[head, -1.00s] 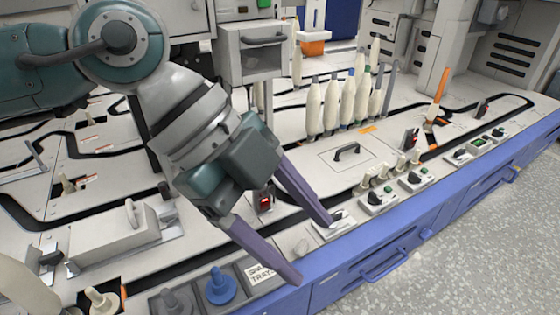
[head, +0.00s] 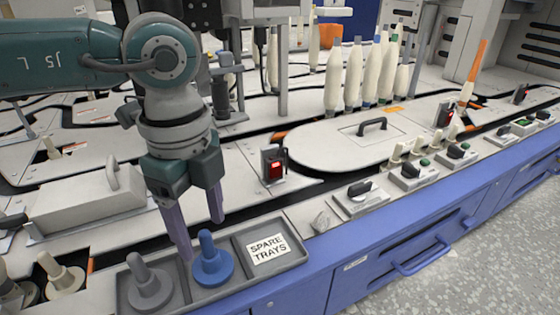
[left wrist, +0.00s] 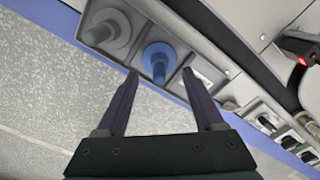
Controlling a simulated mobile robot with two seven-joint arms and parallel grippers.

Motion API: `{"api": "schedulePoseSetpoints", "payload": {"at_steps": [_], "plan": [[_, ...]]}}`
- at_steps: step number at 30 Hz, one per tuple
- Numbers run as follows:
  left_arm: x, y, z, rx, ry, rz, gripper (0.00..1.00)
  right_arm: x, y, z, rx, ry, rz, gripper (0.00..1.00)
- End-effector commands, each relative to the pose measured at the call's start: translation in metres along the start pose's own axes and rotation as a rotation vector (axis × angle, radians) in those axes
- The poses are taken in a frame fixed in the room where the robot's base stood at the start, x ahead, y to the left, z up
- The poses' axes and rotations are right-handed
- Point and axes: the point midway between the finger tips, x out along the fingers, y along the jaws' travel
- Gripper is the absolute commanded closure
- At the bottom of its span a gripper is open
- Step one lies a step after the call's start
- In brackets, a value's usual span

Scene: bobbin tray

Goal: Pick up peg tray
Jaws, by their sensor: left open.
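A blue peg tray (head: 212,270), a round base with an upright peg, sits in the middle compartment of the spare-trays holder (head: 300,253). A grey peg tray (head: 151,288) sits in the compartment to its left. My left gripper (head: 201,236) is open and empty, pointing down, with its fingers just behind and above the blue peg tray in the head view. In the left wrist view the blue peg tray (left wrist: 160,55) shows between and beyond the open fingertips (left wrist: 160,73), with the grey one (left wrist: 105,27) to the left. I cannot tell whether the fingers touch the blue peg. My right gripper is not in view.
The holder's right compartment has a "SPARE TRAYS" label (head: 268,248) and no peg tray. A grey box with a handle (head: 90,200) stands to the left. A red-lit switch (head: 274,164) stands behind. Cream bobbins (head: 353,75) stand farther back. Switch boxes line the front edge.

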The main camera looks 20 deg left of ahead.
Motion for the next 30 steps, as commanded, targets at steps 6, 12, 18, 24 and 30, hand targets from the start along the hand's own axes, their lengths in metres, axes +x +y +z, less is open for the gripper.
{"api": "schedulePoseSetpoints", "payload": {"at_steps": [6, 12, 18, 24, 30], "plan": [[0.039, 0.002, -0.003, 0.001, 0.001, 0.0, 0.3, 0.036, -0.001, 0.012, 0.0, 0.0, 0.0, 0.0], [0.043, 0.001, -0.004, 0.001, 0.002, -0.001, 0.3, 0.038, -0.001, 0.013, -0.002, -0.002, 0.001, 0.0], [0.043, 0.002, -0.004, 0.001, 0.002, 0.0, 0.4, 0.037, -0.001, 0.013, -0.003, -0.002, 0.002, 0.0], [0.043, 0.002, -0.004, 0.001, 0.002, 0.0, 0.63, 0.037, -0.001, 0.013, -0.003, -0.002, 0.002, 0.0], [0.043, 0.002, -0.003, 0.001, 0.002, 0.0, 0.85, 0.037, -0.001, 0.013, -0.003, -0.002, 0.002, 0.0]]}}
